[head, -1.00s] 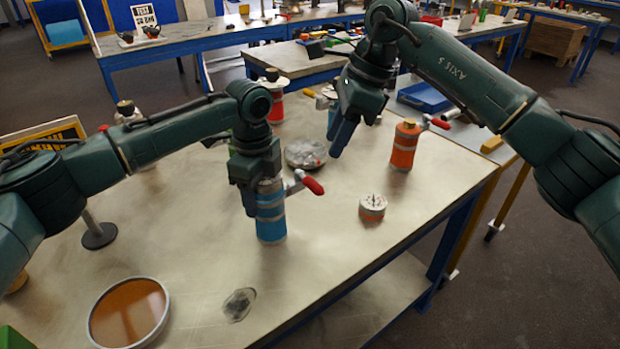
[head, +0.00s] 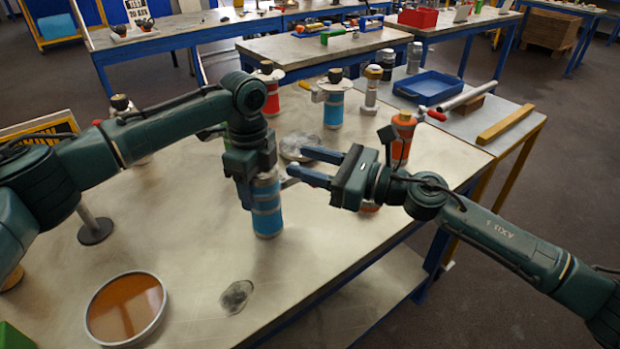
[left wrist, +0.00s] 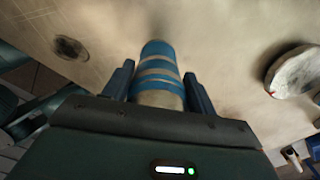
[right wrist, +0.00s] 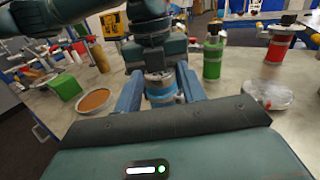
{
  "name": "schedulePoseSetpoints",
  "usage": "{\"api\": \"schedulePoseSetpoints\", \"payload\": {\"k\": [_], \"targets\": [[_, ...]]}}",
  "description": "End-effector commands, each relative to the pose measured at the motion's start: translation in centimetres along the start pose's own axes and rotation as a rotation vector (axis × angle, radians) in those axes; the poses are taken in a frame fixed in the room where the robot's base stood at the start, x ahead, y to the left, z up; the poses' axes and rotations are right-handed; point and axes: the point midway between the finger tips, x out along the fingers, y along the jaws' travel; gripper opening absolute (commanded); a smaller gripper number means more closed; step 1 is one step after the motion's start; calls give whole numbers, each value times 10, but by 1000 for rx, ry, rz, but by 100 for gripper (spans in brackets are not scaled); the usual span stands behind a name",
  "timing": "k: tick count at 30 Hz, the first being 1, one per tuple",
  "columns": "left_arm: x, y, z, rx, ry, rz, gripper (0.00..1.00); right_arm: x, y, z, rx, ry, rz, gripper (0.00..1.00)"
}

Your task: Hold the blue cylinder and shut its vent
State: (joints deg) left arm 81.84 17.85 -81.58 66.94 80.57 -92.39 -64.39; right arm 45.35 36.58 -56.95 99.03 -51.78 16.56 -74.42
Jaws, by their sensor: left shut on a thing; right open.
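The blue cylinder (head: 267,218) stands upright on the table, with grey bands around it. My left gripper (head: 255,190) is shut on its upper part from above. In the left wrist view the cylinder (left wrist: 158,70) sits between the two fingers. My right gripper (head: 300,163) is open and level, just right of the cylinder's top, its fingers pointing left towards it. In the right wrist view the cylinder (right wrist: 161,88) shows between the open fingers, under my left gripper. The vent's red handle is hidden now behind my right gripper.
An orange cylinder (head: 401,135) stands behind my right gripper. Another blue vessel (head: 333,109) and a red one (head: 270,95) stand farther back. A round orange-filled dish (head: 125,308) is at the front left. A blue tray (head: 430,87) lies at the back right.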

Motion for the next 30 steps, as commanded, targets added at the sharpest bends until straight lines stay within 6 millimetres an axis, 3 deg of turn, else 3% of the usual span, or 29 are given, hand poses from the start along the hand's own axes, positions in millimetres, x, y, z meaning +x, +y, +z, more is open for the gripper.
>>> {"api": "schedulePoseSetpoints", "payload": {"k": [9,15,20,30], "targets": [[-1,0,0,0,1,-2,14,-70,24,-45,248,-48,-391,40],[-1,0,0,0,1,-2,14,-91,30,-57,307,-22,-498,40],[-1,0,0,0,1,-2,14,-82,24,-59,313,-20,-511,40],[-1,0,0,1,1,-2,14,-23,-8,-62,312,-21,-509,40]]}}
